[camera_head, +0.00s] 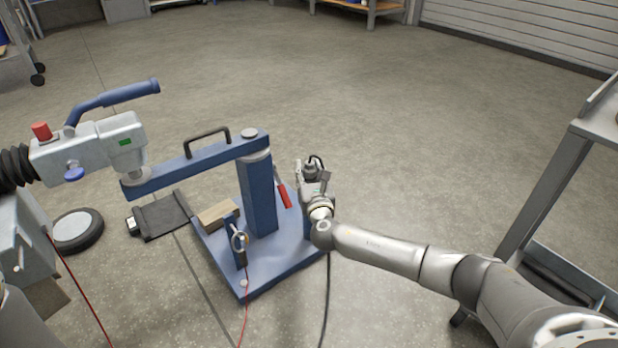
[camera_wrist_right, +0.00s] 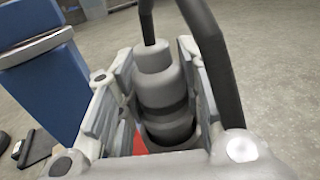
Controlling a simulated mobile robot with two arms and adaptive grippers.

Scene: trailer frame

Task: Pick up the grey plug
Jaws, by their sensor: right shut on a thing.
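The grey plug (camera_wrist_right: 158,85) sits between the two fingers of my right gripper (camera_wrist_right: 155,100) in the right wrist view. It is a stepped cylinder with a dark band, and a black cable loops up from its top. In the head view the plug (camera_head: 310,169) is small and partly hidden by my right gripper (camera_head: 313,186), which is shut on it beside the blue post of the trailer frame (camera_head: 258,200). Whether the plug's lower end still sits in a holder cannot be told. My left gripper is out of view.
The blue frame's base (camera_head: 262,270) carries a wooden block (camera_head: 217,215) and a red handle (camera_head: 284,196). A grey coupling (camera_head: 90,150) with a blue handle is at the left. A wheel (camera_head: 78,231) lies on the floor. A grey cart (camera_head: 545,190) stands right.

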